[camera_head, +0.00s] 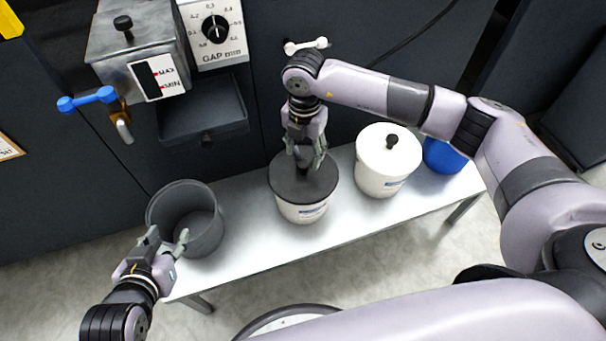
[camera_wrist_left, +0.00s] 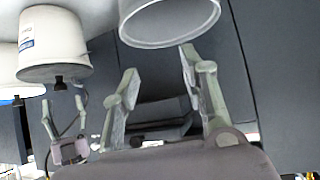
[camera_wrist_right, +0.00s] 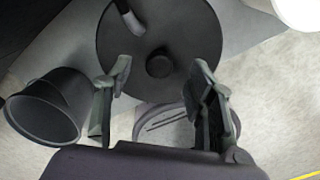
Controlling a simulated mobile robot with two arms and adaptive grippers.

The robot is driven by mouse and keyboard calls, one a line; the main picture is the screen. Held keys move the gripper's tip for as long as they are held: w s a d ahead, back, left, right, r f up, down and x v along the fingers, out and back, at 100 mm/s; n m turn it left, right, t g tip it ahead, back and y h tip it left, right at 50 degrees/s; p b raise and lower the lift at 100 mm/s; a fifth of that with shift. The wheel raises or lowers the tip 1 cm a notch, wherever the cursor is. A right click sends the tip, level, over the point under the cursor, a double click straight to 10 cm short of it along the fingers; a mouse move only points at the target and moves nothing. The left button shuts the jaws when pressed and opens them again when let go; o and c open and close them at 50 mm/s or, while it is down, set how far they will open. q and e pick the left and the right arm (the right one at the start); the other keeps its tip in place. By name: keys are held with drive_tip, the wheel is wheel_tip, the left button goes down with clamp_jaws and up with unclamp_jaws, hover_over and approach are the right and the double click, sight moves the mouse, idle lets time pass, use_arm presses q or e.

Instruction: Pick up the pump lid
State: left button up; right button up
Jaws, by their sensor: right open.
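The dark round lid (camera_head: 306,181) with a black knob sits on a white labelled bucket (camera_head: 302,212) on the bench; I take it to be the pump lid. In the right wrist view the lid (camera_wrist_right: 188,30) fills the top, with its knob (camera_wrist_right: 159,63) at its centre and a grey tube (camera_wrist_right: 128,18) at its edge. My right gripper (camera_head: 306,158) is over the lid, fingers open on either side of the knob; I cannot tell if they touch it. My left gripper (camera_head: 168,240) is open and empty beside the empty grey bucket (camera_head: 157,207).
A white-lidded bucket (camera_head: 388,160) and a blue container (camera_head: 443,155) stand further right on the bench (camera_head: 255,240). Behind are a metal tank (camera_head: 140,45) with a blue-handled valve (camera_head: 88,99), a gap dial (camera_head: 215,30) and a dark tray (camera_head: 203,112). The bench front is clear.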

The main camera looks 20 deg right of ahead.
sight(303, 163)
drive_tip(key=shift+f, duration=0.4)
drive_tip(key=f+b, duration=0.1)
drive_tip(key=f, duration=0.3)
drive_tip(key=shift+s+a+f+b, duration=0.15)
drive_tip(key=shift+s+a+b, duration=0.05)
drive_tip(key=shift+b, duration=0.15)
drive_tip(key=shift+f, duration=0.15)
use_arm(q)
drive_tip(key=w+d+r+t+h, duration=0.1)
drive_tip(key=w+d+r+t, duration=0.1)
drive_tip(key=w+r+t, duration=0.2)
drive_tip(key=shift+w+r+t, duration=0.25)
drive_tip(key=shift+r+t, duration=0.15)
drive_tip(key=shift+r, duration=1.05)
use_arm(e)
clamp_jaws()
use_arm(q)
drive_tip(key=shift+d, duration=0.1)
